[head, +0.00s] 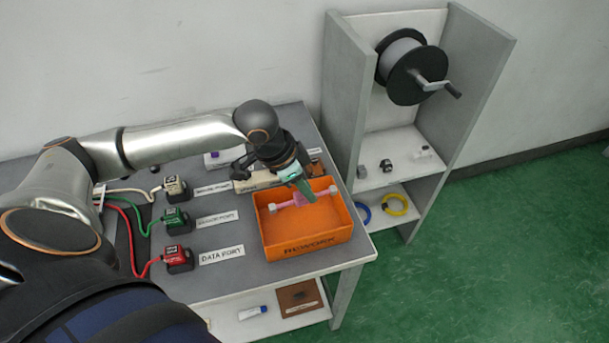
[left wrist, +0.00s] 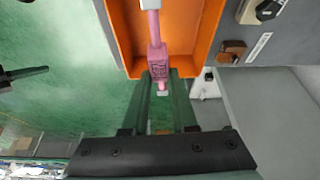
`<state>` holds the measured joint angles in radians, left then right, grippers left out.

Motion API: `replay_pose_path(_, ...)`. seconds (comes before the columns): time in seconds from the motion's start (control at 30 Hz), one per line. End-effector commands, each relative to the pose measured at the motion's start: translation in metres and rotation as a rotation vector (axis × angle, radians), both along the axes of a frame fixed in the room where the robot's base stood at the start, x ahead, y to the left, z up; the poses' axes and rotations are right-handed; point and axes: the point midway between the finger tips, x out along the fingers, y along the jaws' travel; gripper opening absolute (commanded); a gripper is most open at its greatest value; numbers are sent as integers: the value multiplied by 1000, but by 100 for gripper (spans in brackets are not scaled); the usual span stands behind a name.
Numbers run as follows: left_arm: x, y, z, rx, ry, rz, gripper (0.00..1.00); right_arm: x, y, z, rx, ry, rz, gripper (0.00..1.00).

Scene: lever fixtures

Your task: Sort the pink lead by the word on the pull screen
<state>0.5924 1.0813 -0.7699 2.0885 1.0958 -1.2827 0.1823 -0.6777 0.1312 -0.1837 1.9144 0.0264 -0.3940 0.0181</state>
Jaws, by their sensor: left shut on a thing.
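The pink lead (head: 322,202) has pale ends and shows over the orange bin marked REWORK (head: 318,240). My left gripper (head: 307,193) is shut on the lead. In the left wrist view the fingers (left wrist: 160,78) close around the lead's thick pink block (left wrist: 157,62), and the thinner part runs up over the orange bin (left wrist: 182,30). I cannot tell whether the lead touches the bin floor. No screen with a readable word shows; my left arm covers part of the table's back. My right gripper is out of view.
White, green and red plugs (head: 177,220) with cables stand left of the bin beside port labels, one reading DATA PORT (head: 222,255). A grey shelf unit (head: 345,110) with a black cable reel (head: 408,75) stands behind right. Lower shelves hold small items.

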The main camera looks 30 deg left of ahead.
Motion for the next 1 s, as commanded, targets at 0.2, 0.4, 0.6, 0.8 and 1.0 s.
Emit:
replay_pose_path(0.2,5,10,-1,1,-1,-70,0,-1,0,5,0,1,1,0)
replay_pose_path(0.4,5,10,-1,2,-1,-73,0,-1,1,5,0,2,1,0)
replay_pose_path(0.6,5,10,0,2,-1,-73,0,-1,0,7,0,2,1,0)
replay_pose_path(0.8,5,10,2,-1,0,-72,0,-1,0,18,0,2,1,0)
replay_pose_path(1.0,5,10,-16,-1,0,-72,0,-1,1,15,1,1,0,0)
